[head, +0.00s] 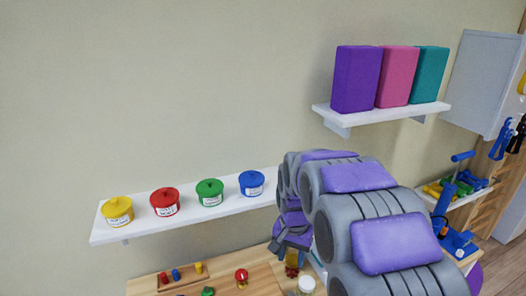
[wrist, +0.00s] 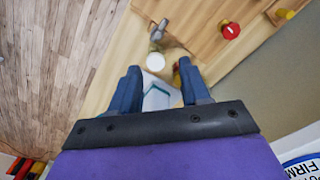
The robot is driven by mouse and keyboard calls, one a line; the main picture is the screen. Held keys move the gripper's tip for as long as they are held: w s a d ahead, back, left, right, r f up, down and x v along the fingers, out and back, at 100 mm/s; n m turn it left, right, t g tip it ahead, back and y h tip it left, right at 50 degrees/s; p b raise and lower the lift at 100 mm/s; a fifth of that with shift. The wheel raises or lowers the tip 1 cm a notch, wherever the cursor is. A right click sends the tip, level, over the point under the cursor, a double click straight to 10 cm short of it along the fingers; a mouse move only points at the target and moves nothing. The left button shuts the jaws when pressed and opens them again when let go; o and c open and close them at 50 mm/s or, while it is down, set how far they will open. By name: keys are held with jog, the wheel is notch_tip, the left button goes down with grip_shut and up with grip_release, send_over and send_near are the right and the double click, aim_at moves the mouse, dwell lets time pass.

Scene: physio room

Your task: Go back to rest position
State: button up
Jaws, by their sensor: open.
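My gripper (wrist: 158,74) is open, with its two blue fingers apart and pointing down at the wooden table (wrist: 112,80) in the wrist view. I see nothing held between them. A white object with a teal stripe (wrist: 158,97) shows beyond the gap, below the fingers. In the head view my grey and purple arm reaches forward from the lower right. My gripper (head: 284,247) there is small, over the table's back edge just below the white shelf, and partly hidden by the arm.
A higher shelf (head: 385,113) carries three blocks. A white-lidded jar (head: 306,286) and a red knob (head: 241,277) are on the table. Bare wall is free at upper left.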

jog(key=s+d+r+n, duration=0.1)
jog(key=s+d+n, duration=0.1)
jog(key=s, duration=1.4)
jog(key=s+d+r+n+g, duration=0.1)
jog(key=s+r+n, duration=0.1)
jog(key=s, duration=1.5)
jog(key=shift+d+n+g+b, duration=0.3)
jog(key=shift+d+n, duration=0.05)
jog(key=shift+n, duration=0.25)
jog(key=shift+w+r, duration=0.1)
